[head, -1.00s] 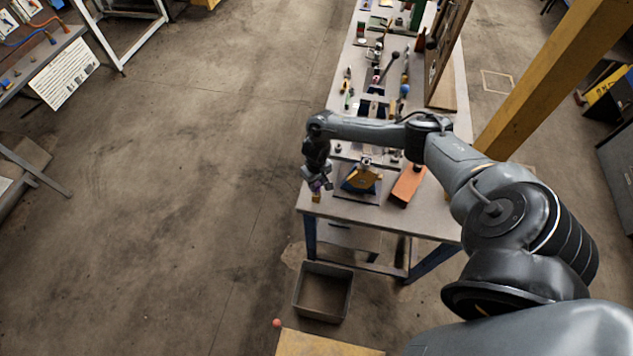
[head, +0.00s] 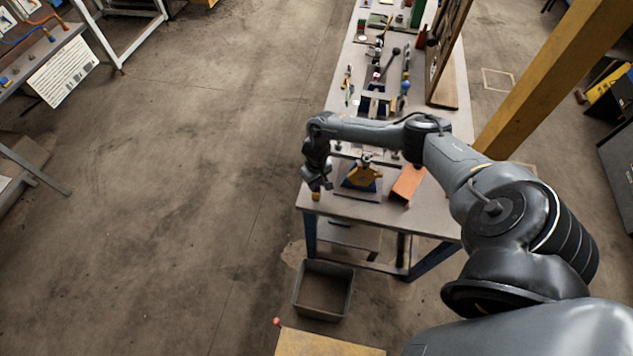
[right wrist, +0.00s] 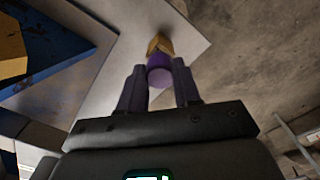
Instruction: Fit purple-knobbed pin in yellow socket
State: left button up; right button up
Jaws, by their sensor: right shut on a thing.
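My right gripper (head: 317,184) is over the near left corner of the table. In the right wrist view its two fingers (right wrist: 159,78) are shut on the purple knob (right wrist: 160,72). The yellow socket (right wrist: 160,44) is right beyond the knob, in line with it. In the head view the yellow socket (head: 316,196) shows just under the fingertips, at the table's edge. The pin's shaft is hidden, so I cannot tell how deep it sits in the socket. My left gripper is out of view.
A yellow piece on a dark blue base (head: 362,178) and an orange brick (head: 408,183) lie right of the gripper. Tools and small parts crowd the table (head: 385,217) farther back. A grey bin (head: 323,290) stands on the floor in front.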

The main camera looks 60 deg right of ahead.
jog(key=shift+f+b, duration=0.35)
jog(key=shift+f, duration=0.25)
dwell(0.3)
jog(key=o, duration=1.1)
jog(key=shift+r, duration=0.1)
jog(key=shift+r, duration=0.6)
notch_tip(320, 180, up, 10)
jog(key=shift+f+p, duration=0.25)
jog(key=shift+p, duration=0.15)
